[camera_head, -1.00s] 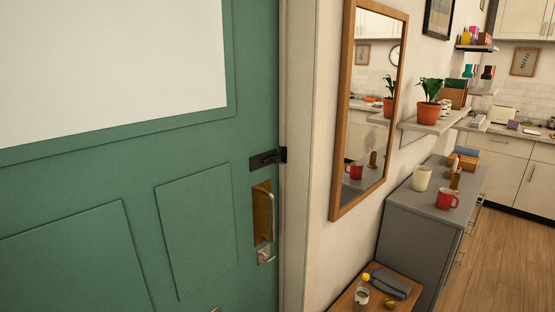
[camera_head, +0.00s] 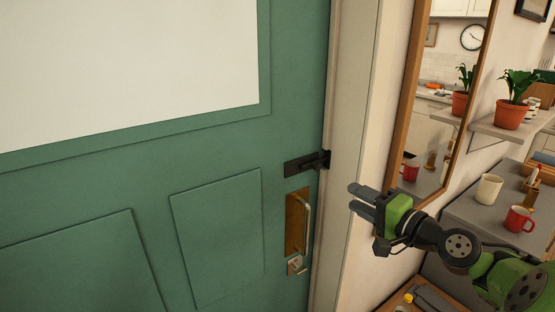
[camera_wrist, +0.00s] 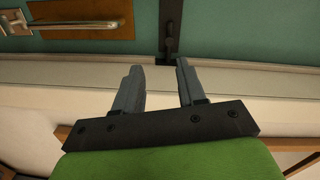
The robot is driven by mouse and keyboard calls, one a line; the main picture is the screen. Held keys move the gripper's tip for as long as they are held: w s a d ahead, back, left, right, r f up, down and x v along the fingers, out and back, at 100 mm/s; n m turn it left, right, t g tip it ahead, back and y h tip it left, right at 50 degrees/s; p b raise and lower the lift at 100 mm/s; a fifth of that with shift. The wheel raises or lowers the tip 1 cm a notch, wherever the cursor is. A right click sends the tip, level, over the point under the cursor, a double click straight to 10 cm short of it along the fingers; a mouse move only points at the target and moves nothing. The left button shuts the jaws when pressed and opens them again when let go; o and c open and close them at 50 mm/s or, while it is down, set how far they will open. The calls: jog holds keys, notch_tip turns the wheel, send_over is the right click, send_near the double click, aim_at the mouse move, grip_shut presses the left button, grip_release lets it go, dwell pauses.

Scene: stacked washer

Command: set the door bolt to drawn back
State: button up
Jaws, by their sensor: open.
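The dark door bolt (camera_head: 306,162) is mounted on the green door (camera_head: 150,160) near its right edge, above the brass handle plate. Its right end reaches the door frame. In the wrist view the bolt (camera_wrist: 171,35) is at the top, beyond my fingertips and a little right of the gap between them. My gripper (camera_head: 357,199) is in front of the frame, right of and lower than the bolt in the head view. In the wrist view my gripper (camera_wrist: 161,68) has its two grey fingers apart with nothing between them.
A pull handle (camera_head: 306,222) on its brass plate and a lock (camera_head: 297,264) sit below the bolt. The pale door frame (camera_head: 352,110) is beside the door. A wood-framed mirror (camera_head: 408,100), a shelf with a plant pot (camera_head: 511,115), and a grey cabinet with a red mug (camera_head: 518,219) are right.

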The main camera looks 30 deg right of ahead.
aim_at(317, 168)
jog(key=shift+t, duration=0.3)
jog(key=w, duration=1)
jog(key=w+r, duration=0.1)
jog(key=w, duration=0.4)
jog(key=shift+s, duration=0.1)
grip_shut()
